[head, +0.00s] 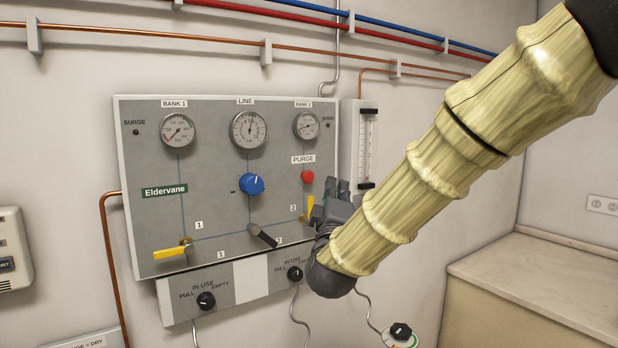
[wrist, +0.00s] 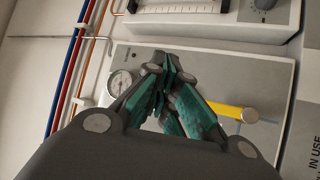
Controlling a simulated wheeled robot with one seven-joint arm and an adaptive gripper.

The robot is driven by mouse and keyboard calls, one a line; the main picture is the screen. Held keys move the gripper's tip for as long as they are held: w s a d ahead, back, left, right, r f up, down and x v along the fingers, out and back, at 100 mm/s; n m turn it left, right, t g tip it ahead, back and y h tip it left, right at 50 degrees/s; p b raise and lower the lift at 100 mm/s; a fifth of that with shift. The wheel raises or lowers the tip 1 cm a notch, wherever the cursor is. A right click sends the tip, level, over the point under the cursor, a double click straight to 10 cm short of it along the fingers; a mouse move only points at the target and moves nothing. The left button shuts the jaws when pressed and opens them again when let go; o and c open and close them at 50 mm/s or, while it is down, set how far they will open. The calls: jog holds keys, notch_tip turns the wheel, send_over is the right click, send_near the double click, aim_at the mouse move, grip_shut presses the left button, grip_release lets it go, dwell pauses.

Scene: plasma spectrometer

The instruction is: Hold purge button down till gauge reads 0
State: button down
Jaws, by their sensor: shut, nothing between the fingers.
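The red purge button (head: 307,177) sits under the PURGE label on the grey panel (head: 215,215). It looks unpressed, and the fingers hide it in the wrist view. My gripper (head: 341,188) is shut and empty, at the panel's right edge, right of the button and slightly below it. The fingers also show in the wrist view (wrist: 168,68), with green pads together at the tips. The LINE gauge (head: 248,130) has its needle pointing roughly upward. The BANK 1 gauge (head: 179,131) and BANK 2 gauge (head: 306,125) flank it; their exact readings are too small to tell.
A blue knob (head: 251,184) and a black lever (head: 262,236) are left of my gripper. A yellow lever (head: 310,207) is close beside it, also in the wrist view (wrist: 233,112). A flowmeter (head: 367,145) stands right of the panel. Pipes (head: 230,45) run above.

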jog(key=shift+w+a, duration=0.85)
jog(key=shift+w, duration=0.25)
jog(key=shift+w+a, duration=0.8)
jog(key=shift+w, duration=0.3)
jog(key=shift+w+a, duration=0.1)
jog(key=shift+w, duration=0.05)
jog(key=shift+w+a, duration=0.15)
jog(key=shift+w, duration=0.05)
jog(key=shift+w+a+p, duration=0.3)
jog(key=shift+w+a, duration=0.05)
jog(key=shift+w, duration=0.1)
dwell(1.2)
jog(key=shift+s+d, duration=0.1)
jog(key=shift+s, duration=0.05)
dwell(0.4)
jog(key=shift+s+d, duration=0.5)
jog(key=shift+s, duration=0.15)
jog(key=s+d, duration=0.1)
jog(key=s, duration=0.1)
jog(key=s+d+b, duration=0.1)
jog(key=s+d, duration=0.1)
dwell(0.6)
